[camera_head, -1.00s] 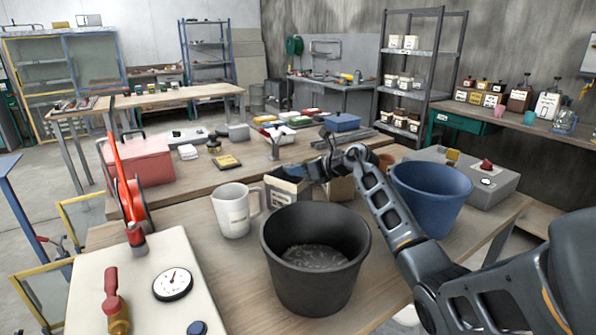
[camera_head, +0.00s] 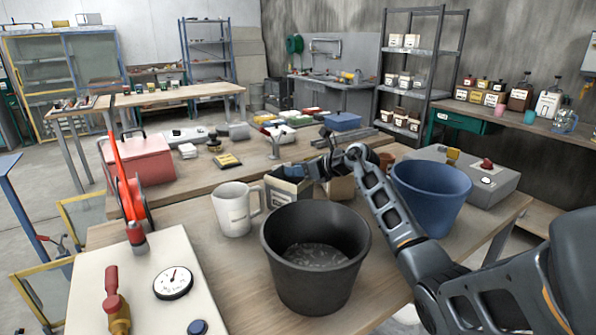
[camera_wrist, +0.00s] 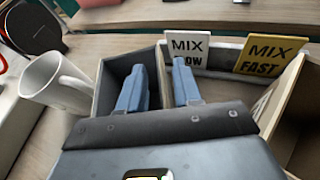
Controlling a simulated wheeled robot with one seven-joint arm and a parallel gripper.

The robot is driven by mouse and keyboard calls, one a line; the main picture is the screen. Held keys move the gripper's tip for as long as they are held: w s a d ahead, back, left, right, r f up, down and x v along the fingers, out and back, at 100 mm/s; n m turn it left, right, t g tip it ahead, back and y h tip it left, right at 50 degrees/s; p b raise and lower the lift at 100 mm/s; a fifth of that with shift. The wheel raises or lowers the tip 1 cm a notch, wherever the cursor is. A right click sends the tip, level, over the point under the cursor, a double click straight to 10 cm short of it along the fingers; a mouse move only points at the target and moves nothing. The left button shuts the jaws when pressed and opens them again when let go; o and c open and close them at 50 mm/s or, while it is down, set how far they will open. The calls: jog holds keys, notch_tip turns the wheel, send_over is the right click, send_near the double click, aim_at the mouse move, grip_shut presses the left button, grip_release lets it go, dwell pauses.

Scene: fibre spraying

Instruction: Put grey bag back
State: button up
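My gripper (camera_head: 298,173) is at the open grey box (camera_head: 288,190), on the wooden table behind the black bucket. I cannot make out a grey bag in either view; the box's inside is dark and partly hidden by the fingers. A tan open box (camera_head: 342,188) stands right beside the grey one.
A black bucket (camera_head: 315,255) is in front, a blue bucket (camera_head: 430,200) to the right. A white mug (camera_head: 233,210) stands close left of the grey box. A panel with a gauge (camera_head: 173,283) is at the front left. A red toolbox (camera_head: 140,160) sits farther back.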

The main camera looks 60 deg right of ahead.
jog(key=b+v, duration=0.1)
jog(key=v, duration=1.1)
jog(key=shift+f, duration=0.1)
